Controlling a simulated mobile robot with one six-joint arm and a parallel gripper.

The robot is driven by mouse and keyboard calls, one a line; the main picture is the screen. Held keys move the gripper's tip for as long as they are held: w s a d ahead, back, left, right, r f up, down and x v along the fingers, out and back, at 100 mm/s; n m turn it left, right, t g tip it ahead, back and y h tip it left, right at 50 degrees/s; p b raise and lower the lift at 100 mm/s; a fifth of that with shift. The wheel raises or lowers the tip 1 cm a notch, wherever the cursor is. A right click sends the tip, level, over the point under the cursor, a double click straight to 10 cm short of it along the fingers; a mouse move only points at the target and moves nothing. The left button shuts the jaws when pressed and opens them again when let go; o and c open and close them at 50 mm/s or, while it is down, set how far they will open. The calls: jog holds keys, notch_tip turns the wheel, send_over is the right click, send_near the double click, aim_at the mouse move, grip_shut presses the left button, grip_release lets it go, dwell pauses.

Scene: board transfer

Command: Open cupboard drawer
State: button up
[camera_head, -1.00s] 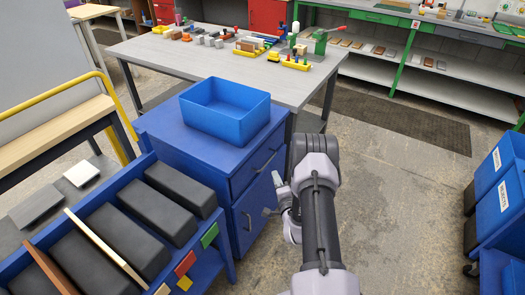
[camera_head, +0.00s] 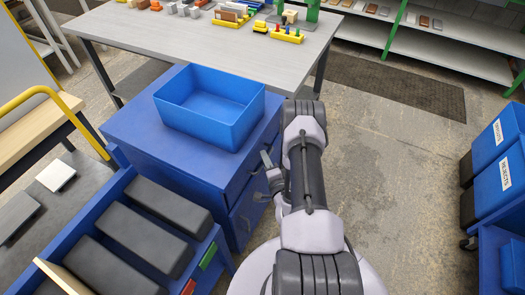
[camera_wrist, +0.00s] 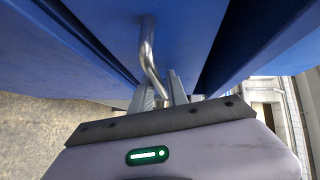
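The blue cupboard (camera_head: 140,122) stands left of my arm, with drawers on its front face. The upper drawer front (camera_head: 238,183) is partly hidden by my gripper. My gripper (camera_head: 268,172) is at the upper drawer's handle. In the wrist view, the silver bar handle (camera_wrist: 148,45) runs down from the blue drawer front (camera_wrist: 115,28) in between the two fingers of my gripper (camera_wrist: 160,92). The fingers stand apart on either side of the bar. A firm grip does not show. Dark gaps border the drawer front. How far the drawer stands out is hard to see.
A blue open bin (camera_head: 185,125) sits on the cupboard. A blue rack with dark grey blocks (camera_head: 145,236) is at lower left. A grey table (camera_head: 130,28) with small parts stands behind. Blue bins (camera_head: 490,190) stand at far right. The floor (camera_head: 390,170) between is clear.

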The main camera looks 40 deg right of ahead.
grip_shut()
dwell(1.5)
